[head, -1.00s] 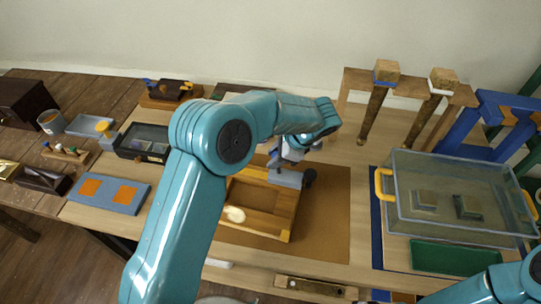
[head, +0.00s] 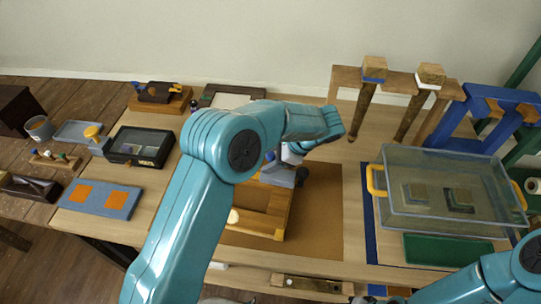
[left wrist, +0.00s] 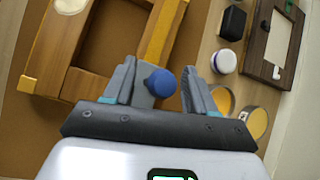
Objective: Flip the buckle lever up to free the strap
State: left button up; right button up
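A blue round knob (left wrist: 161,82) on a grey piece shows in the left wrist view, beside a wooden frame (left wrist: 68,84). It looks like the lever's end, but I cannot make out a buckle or strap for certain. My left gripper (left wrist: 160,85) is open, with one finger on each side of the knob; I cannot tell whether they touch it. In the head view the left gripper (head: 284,172) is low over the wooden frame (head: 268,232), partly hidden by my own arm. My right arm enters at the lower right; its gripper is out of frame.
A clear bin with yellow handles (head: 446,226) stands right of the brown mat (head: 322,215). Wooden stands (head: 396,78) are behind it. A black box (head: 140,147) and a blue board (head: 70,205) lie left. A white jar (left wrist: 224,62) is near the gripper.

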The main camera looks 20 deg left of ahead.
pick_arm(q)
jog(key=shift+r, duration=0.1)
jog(key=v, duration=1.6)
jog(key=shift+d, duration=0.15)
jog(key=shift+s, duration=0.1)
